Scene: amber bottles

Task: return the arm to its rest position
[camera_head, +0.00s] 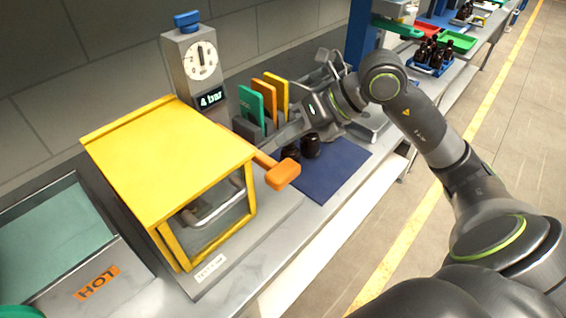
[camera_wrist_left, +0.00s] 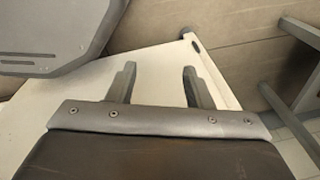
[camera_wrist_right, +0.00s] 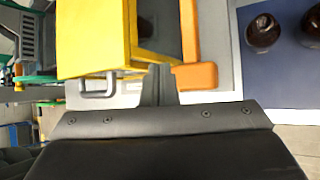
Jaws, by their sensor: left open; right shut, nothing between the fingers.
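My right arm reaches in from the right in the head view. Its gripper (camera_head: 272,142) is over the bench, behind the orange handle (camera_head: 283,174) of the yellow-topped box (camera_head: 165,150). In the right wrist view the fingers (camera_wrist_right: 160,68) are together with nothing between them, close to the box and its orange handle (camera_wrist_right: 197,76) in the picture. I cannot tell whether they touch it. My left gripper (camera_wrist_left: 158,66) is open and empty in the left wrist view, above a pale surface (camera_wrist_left: 70,98). It does not show in the head view.
Two dark bottles (camera_head: 310,146) stand on a blue mat (camera_head: 340,165) just below my right gripper. A gauge post (camera_head: 192,62) and upright coloured panels (camera_head: 270,97) stand behind. A hot unit (camera_head: 95,285) is at front left. The floor aisle (camera_head: 400,215) is at right.

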